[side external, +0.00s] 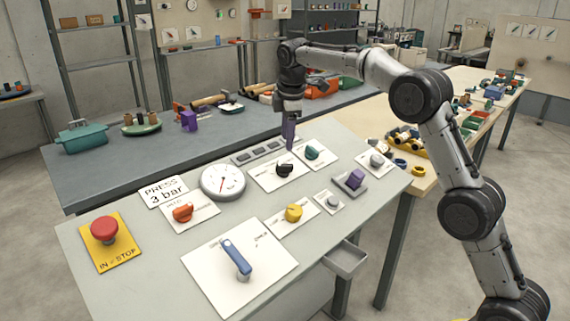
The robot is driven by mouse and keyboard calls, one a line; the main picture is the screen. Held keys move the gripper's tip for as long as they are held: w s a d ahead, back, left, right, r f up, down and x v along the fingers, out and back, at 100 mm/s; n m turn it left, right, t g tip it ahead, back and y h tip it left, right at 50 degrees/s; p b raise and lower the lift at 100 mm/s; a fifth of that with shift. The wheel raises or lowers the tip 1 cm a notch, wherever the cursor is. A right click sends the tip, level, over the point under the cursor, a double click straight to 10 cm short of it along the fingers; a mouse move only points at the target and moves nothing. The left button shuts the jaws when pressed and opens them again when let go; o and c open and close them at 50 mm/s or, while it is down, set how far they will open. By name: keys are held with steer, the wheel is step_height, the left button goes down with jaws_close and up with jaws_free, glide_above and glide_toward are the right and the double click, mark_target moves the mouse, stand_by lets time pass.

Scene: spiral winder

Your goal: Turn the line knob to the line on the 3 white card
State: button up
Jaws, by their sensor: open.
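Several knobs sit on white plates: an orange knob (183,213), a black knob (284,170), a teal knob (311,153), a yellow knob (293,213) and a grey knob (376,160). Their small labels are too small to read, so I cannot tell which is the line knob.
A red stop button (104,229) on a yellow plate and a blue lever (237,260) stand at the panel's front. A purple block (355,179) sits at right. An open drawer (346,260) juts from the panel's right edge. A grey bench (110,165) lies behind.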

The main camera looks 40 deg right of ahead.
mark_target(285, 165)
steer(key=x, duration=1)
steer(key=shift+f, duration=0.25)
steer(key=shift+c, duration=0.3)
jaws_close()
